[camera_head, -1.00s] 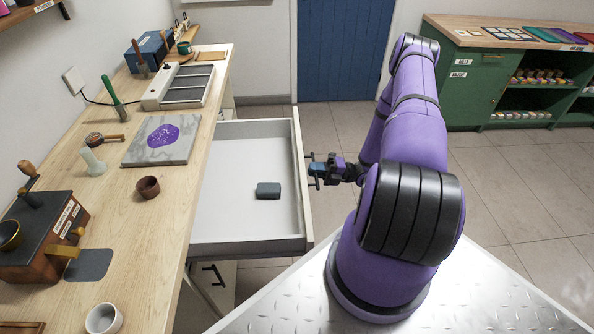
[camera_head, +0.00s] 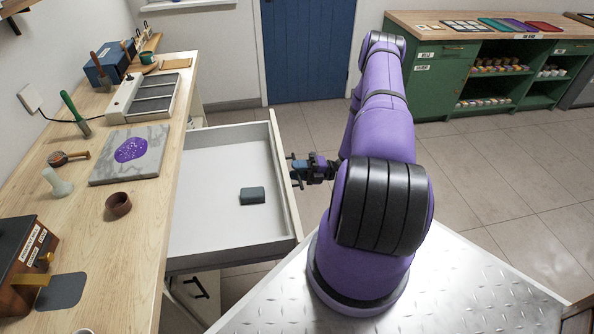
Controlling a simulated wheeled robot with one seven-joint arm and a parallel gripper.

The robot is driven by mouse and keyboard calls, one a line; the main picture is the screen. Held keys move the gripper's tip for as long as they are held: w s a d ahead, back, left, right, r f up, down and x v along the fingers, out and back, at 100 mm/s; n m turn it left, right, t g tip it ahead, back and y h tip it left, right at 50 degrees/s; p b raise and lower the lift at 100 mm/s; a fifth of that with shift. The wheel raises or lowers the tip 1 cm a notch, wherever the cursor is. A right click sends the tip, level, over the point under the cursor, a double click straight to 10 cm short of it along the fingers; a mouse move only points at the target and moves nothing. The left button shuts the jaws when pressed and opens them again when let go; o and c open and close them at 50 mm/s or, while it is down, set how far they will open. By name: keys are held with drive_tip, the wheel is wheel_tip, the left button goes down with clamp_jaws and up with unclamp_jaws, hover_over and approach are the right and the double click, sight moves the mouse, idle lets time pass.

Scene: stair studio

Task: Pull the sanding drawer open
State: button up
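The drawer (camera_head: 284,190) is pulled well out from under the wooden workbench, and its white inside shows. A dark grey block (camera_head: 252,195) lies on the drawer floor. My gripper (camera_head: 297,170) is at the outer side of the drawer front, about midway along it. Its fingertips are small here and close against the front, where the handle would be. The handle itself is hidden or too small to make out. I cannot tell whether the fingers are shut on it.
The workbench (camera_head: 150,225) runs along the left and carries a marble slab (camera_head: 110,172), a brown cup (camera_head: 118,204) and a dark box (camera_head: 22,258). A green cabinet (camera_head: 430,85) stands at the back right. Tiled floor (camera_head: 480,170) is clear between.

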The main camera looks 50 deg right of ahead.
drive_tip(key=v, duration=1)
drive_tip(key=shift+s+d, duration=0.25)
drive_tip(key=shift+d, duration=0.05)
drive_tip(key=shift+f, duration=0.1)
